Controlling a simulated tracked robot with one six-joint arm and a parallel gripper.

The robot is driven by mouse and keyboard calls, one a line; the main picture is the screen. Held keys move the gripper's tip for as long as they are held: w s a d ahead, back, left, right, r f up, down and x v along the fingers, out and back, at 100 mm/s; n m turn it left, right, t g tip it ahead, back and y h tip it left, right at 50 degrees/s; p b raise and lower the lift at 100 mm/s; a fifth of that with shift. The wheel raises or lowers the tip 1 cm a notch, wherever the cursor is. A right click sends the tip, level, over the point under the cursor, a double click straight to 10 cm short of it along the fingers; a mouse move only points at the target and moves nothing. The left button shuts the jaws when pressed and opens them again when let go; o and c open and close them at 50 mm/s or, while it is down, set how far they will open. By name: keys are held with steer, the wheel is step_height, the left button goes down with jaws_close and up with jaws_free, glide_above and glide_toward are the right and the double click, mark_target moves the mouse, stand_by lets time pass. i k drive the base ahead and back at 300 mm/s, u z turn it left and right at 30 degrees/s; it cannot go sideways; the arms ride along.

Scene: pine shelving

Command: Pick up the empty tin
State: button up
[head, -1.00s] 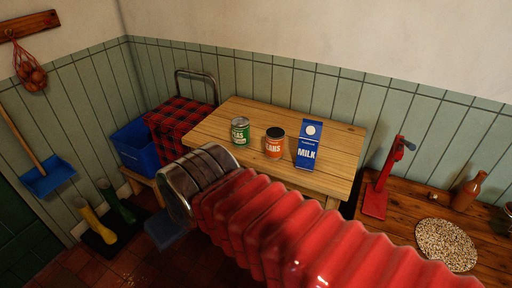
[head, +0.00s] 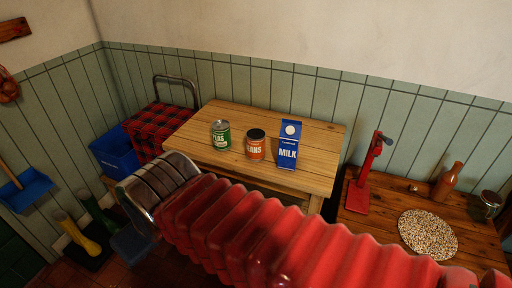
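Two tins stand upright on the pine table. The green PEAS tin (head: 221,136) is on the left and has a pale metallic top. The orange tin (head: 255,146), with a label that seems to read BEANS, is to its right and has a dark top. I cannot tell from here whether that dark top is a lid or an open mouth, so which tin is empty is unclear. My red ribbed arm with its metal cuff crosses the foreground, in front of the table. My gripper's fingers do not show.
A blue MILK carton (head: 288,146) stands close right of the orange tin. The table (head: 204,112) is otherwise clear.

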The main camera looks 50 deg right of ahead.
mark_target(255, 138)
steer(key=z, duration=0.05)
steer(key=i, duration=1)
steer(key=u, duration=0.05)
